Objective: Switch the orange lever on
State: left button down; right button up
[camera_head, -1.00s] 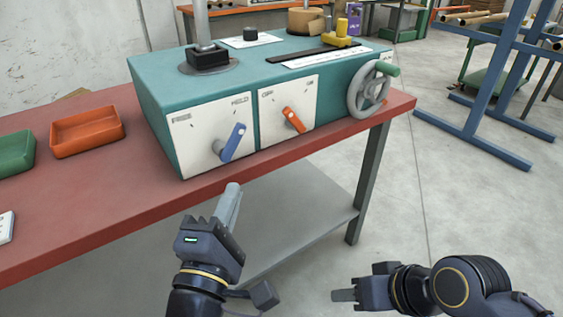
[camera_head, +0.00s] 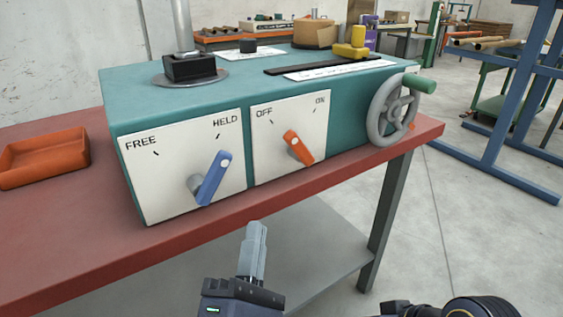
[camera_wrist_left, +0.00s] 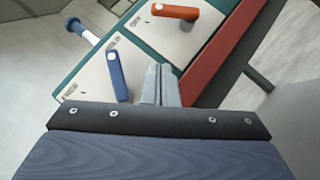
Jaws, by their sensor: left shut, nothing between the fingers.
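The orange lever (camera_head: 302,150) sits on a white plate (camera_head: 266,160) marked OFF and ON on the front of the teal machine (camera_head: 120,100). Its white-dotted end leans up and left, toward OFF. It also shows at the top of the left wrist view (camera_wrist_left: 176,12). My left gripper (camera_head: 258,228) is shut and empty, below and left of the orange lever, in front of the table edge and apart from the machine. Its fingers (camera_wrist_left: 160,75) point toward the plates in the left wrist view. Only part of my right gripper (camera_head: 400,308) shows at the bottom edge; its fingertips are hidden.
A blue lever (camera_head: 211,178) on the FREE/HELD plate (camera_head: 150,180) leans toward HELD, left of the orange one. A grey handwheel (camera_head: 392,110) with a green handle is at the machine's right. An orange tray (camera_head: 45,160) lies on the red table (camera_head: 60,235).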

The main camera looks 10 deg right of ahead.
aim_at(286, 142)
pick_arm(q)
jog(key=x, duration=0.4)
jog(key=s+d+x, duration=0.1)
jog(key=x, duration=0.3)
jog(key=d+r+x, duration=0.1)
jog(key=x, duration=0.3)
jog(key=shift+s+d, duration=0.15)
jog(key=shift+r, duration=0.15)
jog(key=shift+r+m+g+p, duration=0.15)
jog(key=shift+m+g+p, duration=0.15)
jog(key=shift+m+p, duration=0.15)
jog(key=shift+h, duration=0.3)
jog(key=shift+d+r+m+g+p, duration=0.15)
jog(key=shift+r+m+g+p, duration=0.35)
jog(key=shift+p, duration=0.45)
jog(key=w+d+r+m+g+y+p, duration=0.2)
jog(key=d+m+g+p, duration=0.3)
jog(key=p, duration=2)
jog(key=r+m+g+y, duration=0.1)
jog(key=m+g, duration=0.1)
jog(key=m, duration=0.1)
jog(key=shift+d+p, duration=0.25)
jog(key=shift+p, duration=0.15)
